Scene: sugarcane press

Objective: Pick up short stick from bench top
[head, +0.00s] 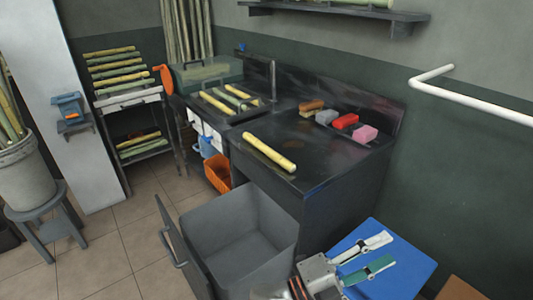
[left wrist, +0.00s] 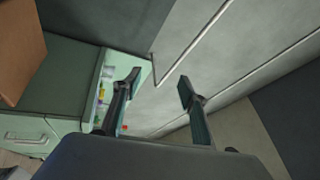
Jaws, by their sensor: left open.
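A short yellow-green stick (head: 270,153) lies alone on the dark bench top (head: 300,133), near its front edge, in the head view. My left gripper (head: 388,250) is open and empty at the lower right of that view, to the right of the bench and well apart from the stick. In the left wrist view the two fingers of my left gripper (left wrist: 158,83) are spread with nothing between them; the stick does not show there. My right gripper is not in view.
An open grey bin (head: 240,245) stands before the bench. Several sponges (head: 340,118) line its back. More sticks lie around the sink (head: 228,100) and on a rack (head: 118,70). A blue surface (head: 385,275) lies beneath my gripper; a white rail (head: 480,100) is on the wall.

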